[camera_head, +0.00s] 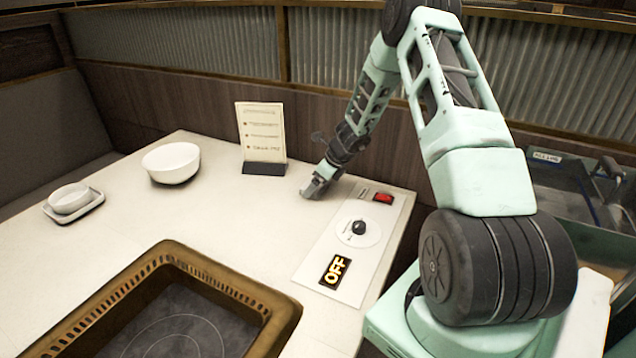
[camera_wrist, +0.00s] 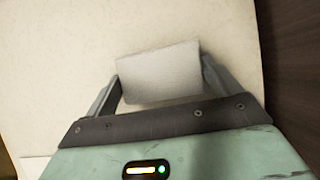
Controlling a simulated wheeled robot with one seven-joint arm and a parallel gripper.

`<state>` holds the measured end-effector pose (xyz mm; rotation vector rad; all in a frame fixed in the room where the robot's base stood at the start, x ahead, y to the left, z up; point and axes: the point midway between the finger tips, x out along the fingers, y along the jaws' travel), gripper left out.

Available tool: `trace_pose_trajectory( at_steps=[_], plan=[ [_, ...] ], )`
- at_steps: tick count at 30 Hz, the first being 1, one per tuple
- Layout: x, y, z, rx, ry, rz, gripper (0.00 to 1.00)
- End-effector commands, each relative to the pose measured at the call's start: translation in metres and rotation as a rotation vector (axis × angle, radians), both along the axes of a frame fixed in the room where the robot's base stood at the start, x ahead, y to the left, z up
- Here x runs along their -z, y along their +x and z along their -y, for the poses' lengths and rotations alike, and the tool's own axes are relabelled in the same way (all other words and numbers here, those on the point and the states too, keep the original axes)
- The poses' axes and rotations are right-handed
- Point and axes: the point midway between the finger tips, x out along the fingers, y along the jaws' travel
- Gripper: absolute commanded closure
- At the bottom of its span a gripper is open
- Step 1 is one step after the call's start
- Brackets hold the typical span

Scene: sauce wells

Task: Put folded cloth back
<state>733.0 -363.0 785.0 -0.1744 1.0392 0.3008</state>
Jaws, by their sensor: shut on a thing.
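A folded cloth (camera_wrist: 158,73), a small grey-white rectangle, sits between the fingers of my gripper (camera_wrist: 160,88) in the wrist view. My gripper is shut on it, one finger at each side. In the head view my gripper (camera_head: 314,189) is low at the back of the pale table (camera_head: 225,222), between the menu stand and the control panel. The cloth is hard to make out there, and I cannot tell whether it touches the table top.
A menu stand (camera_head: 262,135) is left of my gripper. A control panel (camera_head: 345,262) reading OFF is at the right edge.

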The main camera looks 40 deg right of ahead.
Motion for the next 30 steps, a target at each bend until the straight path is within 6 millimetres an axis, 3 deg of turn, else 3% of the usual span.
trace_pose_trajectory(
  at_steps=[4,5,6,17,30],
  plan=[
    [0.005,0.000,0.000,0.000,0.001,0.000,0.39],
    [0.003,0.000,0.000,0.000,0.000,0.000,0.02],
    [0.003,0.000,0.000,0.000,0.000,0.000,0.00],
    [-0.008,-0.004,0.002,0.000,-0.001,0.000,0.00],
    [-0.084,-0.045,0.016,0.001,-0.002,0.001,0.00]
  ],
)
